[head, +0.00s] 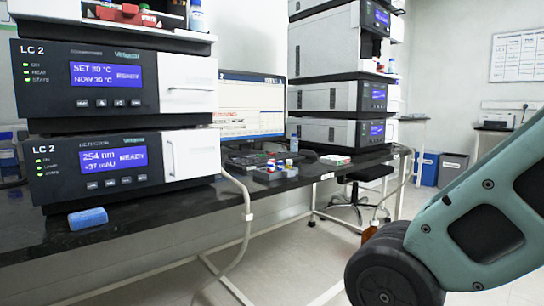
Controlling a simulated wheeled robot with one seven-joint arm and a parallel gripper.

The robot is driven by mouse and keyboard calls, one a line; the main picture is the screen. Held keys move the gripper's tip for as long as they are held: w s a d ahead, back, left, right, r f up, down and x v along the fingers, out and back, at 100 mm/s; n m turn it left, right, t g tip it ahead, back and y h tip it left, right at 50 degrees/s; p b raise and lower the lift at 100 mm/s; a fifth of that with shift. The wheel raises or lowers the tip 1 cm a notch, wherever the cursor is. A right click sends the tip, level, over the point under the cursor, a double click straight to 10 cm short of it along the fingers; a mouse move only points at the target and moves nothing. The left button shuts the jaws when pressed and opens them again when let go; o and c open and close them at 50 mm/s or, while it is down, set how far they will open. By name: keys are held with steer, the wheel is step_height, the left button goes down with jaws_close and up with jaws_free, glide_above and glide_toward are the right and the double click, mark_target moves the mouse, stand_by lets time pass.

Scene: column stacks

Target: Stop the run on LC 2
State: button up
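The LC 2 stack stands on the dark bench at the left. Its upper module (112,84) carries the label LC 2 and a blue display (106,74) reading SET 30 °C, NOW 30 °C and READY. Its lower module (122,164), also labelled LC 2, has a display (114,159) reading 254 nm and READY. Each has small lights at the left and a row of buttons under the display. A lit computer monitor (250,104) stands behind, partly hidden by the stack; its text is too small to read. My gripper is out of view; only part of my arm shows at the right.
The bench (250,192) holds a blue sponge-like block (88,218) near its front edge and a grey tray (274,176) with small coloured items. A second instrument stack (340,95) stands farther back. A stool (356,195) and bins (428,168) are beyond.

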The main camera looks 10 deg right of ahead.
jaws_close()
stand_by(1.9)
